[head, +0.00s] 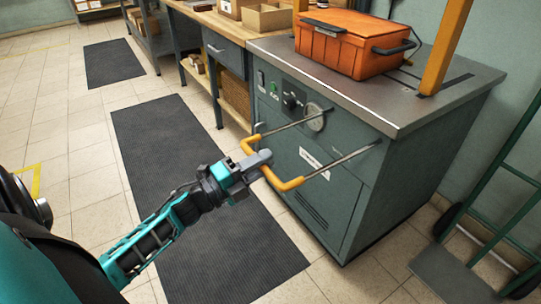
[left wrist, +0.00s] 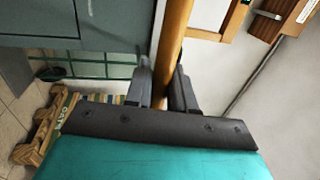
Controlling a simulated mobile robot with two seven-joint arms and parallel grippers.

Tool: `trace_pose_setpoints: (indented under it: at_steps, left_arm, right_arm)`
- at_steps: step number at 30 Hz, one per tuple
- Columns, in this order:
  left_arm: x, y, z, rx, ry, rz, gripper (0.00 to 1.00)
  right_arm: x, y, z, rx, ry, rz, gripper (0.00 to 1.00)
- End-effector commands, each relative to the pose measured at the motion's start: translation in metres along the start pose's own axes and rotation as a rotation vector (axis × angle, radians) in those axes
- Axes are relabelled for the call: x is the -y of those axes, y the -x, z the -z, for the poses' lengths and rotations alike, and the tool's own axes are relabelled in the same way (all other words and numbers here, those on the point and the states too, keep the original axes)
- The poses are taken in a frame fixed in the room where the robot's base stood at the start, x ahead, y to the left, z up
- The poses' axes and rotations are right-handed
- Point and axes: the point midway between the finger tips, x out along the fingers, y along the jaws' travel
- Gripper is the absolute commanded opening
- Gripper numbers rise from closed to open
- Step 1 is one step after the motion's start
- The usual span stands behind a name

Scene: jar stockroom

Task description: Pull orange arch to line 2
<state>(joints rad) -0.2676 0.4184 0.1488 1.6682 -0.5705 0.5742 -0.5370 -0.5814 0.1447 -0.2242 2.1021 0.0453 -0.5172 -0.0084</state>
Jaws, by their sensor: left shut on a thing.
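The orange arch (head: 289,185) is a bent handle bar on two metal rods that stick out from the front of a green machine cabinet (head: 345,192). My left gripper (head: 262,160) is shut around the middle of the bar. In the left wrist view, the orange bar (left wrist: 173,45) runs between the two dark fingers of my left gripper (left wrist: 162,84). The arch stands well out from the cabinet front, with long stretches of both rods bare. I cannot make out line marks on the rods. My right gripper is not in view.
An orange case (head: 345,50) stands on the cabinet top beside an upright orange post (head: 447,45). A green hand truck (head: 510,190) is at the right. Dark mats (head: 150,125) lie on the tiled floor, and the floor before the cabinet is clear.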

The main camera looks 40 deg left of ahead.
Motion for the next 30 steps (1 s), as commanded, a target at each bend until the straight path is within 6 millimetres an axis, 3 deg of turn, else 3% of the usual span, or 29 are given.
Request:
trace_pose_setpoints:
  at_steps: [14, 15, 19, 30]
  left_arm:
    - [0.001, 0.01, 0.0, -0.001, 0.001, -0.002, 0.0]
    - [0.001, 0.01, 0.0, 0.0, 0.001, -0.002, 0.28]
    - [0.001, 0.009, 0.0, 0.0, 0.001, -0.001, 0.4]
    - [0.001, 0.015, 0.0, 0.001, 0.002, -0.001, 0.42]
  right_arm:
    - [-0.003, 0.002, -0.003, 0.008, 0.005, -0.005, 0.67]
    - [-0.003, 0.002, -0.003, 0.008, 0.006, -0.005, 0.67]
    - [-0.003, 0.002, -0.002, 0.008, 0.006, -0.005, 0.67]
    - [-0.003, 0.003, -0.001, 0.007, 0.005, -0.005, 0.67]
